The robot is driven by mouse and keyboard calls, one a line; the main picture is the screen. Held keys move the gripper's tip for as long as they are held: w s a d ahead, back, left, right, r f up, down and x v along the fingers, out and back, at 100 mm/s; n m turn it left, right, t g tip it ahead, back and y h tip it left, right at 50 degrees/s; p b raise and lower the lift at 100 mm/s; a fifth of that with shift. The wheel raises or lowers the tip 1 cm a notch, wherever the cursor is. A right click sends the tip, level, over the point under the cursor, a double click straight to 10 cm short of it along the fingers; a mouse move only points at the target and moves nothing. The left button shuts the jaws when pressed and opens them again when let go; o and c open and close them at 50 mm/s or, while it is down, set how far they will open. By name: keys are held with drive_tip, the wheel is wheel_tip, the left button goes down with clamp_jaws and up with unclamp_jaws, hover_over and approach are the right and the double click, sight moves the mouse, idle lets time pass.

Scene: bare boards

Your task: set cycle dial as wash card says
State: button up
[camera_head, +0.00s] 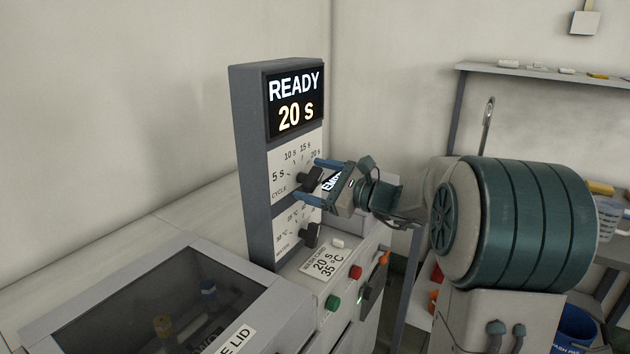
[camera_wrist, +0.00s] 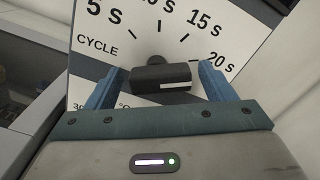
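The cycle dial (camera_head: 312,178) is a black knob on the white front panel, under a scale marked 5 s to 20 s. In the wrist view the knob (camera_wrist: 160,76) lies level, its white mark at its right end, towards 20 s. My gripper (camera_head: 308,180) is open, with one blue finger on each side of the knob; the wrist view (camera_wrist: 162,83) shows a gap on both sides. The screen (camera_head: 295,101) reads READY 20 s. The wash card (camera_head: 324,262) on the ledge reads 20 s, 35 °C.
A second black dial (camera_head: 311,235) with a °C scale sits below. A green button (camera_head: 333,302), a red button (camera_head: 355,271) and an orange-handled lever (camera_head: 383,258) are on the ledge. The lidded glass-topped bath (camera_head: 240,282) is at front left. A shelf (camera_head: 540,72) hangs at right.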

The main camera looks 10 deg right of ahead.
drive_tip(key=v, duration=1.4)
drive_tip(key=shift+b, duration=0.4)
drive_tip(key=shift+a, duration=0.1)
drive_tip(key=s+a+f+n+g+h+p, duration=0.25)
drive_tip(key=s+a+n+g, duration=0.2)
drive_tip(key=a, duration=0.25)
drive_tip(key=s+a+f+n+g+h+p, duration=0.1)
drive_tip(key=s+a+f+n+g, duration=0.25)
drive_tip(key=s+a, duration=0.2)
drive_tip(key=s+d+f+n+g+h+p, duration=0.1)
drive_tip(key=s+n+h+p, duration=0.3)
drive_tip(key=s+n+h, duration=0.5)
drive_tip(key=shift+s+d+f+n+g, duration=0.45)
drive_tip(key=shift+s+f+n, duration=0.35)
drive_tip(key=shift+n, duration=1.2)
drive_tip(key=shift+a, duration=0.15)
drive_tip(key=shift+c, duration=0.3)
